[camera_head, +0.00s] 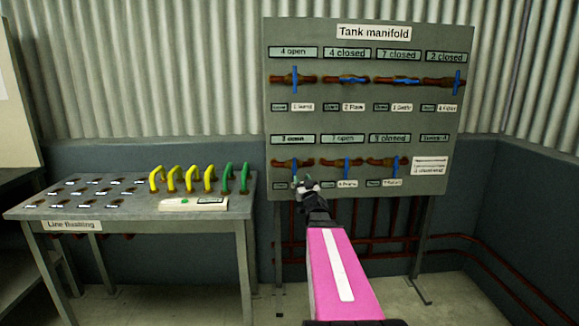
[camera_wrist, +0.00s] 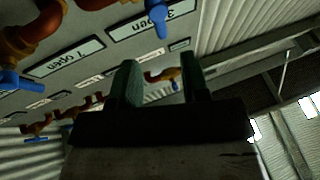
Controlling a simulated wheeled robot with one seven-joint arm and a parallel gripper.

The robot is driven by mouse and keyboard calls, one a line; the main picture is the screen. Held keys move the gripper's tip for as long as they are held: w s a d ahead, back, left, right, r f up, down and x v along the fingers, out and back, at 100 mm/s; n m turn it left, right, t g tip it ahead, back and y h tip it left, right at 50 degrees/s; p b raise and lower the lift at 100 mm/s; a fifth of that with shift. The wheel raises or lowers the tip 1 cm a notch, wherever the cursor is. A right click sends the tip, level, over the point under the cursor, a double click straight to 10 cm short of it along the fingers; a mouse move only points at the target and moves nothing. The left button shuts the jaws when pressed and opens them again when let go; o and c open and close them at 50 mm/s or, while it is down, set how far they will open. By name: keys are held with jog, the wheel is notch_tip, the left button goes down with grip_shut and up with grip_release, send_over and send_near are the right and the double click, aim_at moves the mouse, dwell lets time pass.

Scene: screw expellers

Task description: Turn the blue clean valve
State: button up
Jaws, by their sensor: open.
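The grey Tank manifold board (camera_head: 368,124) carries two rows of brown valves with blue handles. The small name labels are too blurred to tell which valve is the clean one. My gripper (camera_head: 307,182) is open and empty, in front of the lower-left valve (camera_head: 293,163), partly hiding its label. In the wrist view, which is upside down, a blue handle (camera_wrist: 157,12) shows beyond the fingers by the "3 open" sign. A farther valve (camera_wrist: 165,75) shows between my fingers (camera_wrist: 158,68). I cannot tell whether my fingers touch anything.
A Line flushing table (camera_head: 75,213) with yellow handles (camera_head: 181,179) and green handles (camera_head: 237,177) stands left of the board. Red pipes (camera_head: 400,240) run below the board and along the right wall. The lower middle valve (camera_head: 346,163) sits close to my gripper's right.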

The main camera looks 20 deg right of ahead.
aim_at(295, 165)
jog(key=x, duration=1)
jog(key=shift+w+r, duration=0.1)
jog(key=shift+w, duration=0.25)
grip_shut()
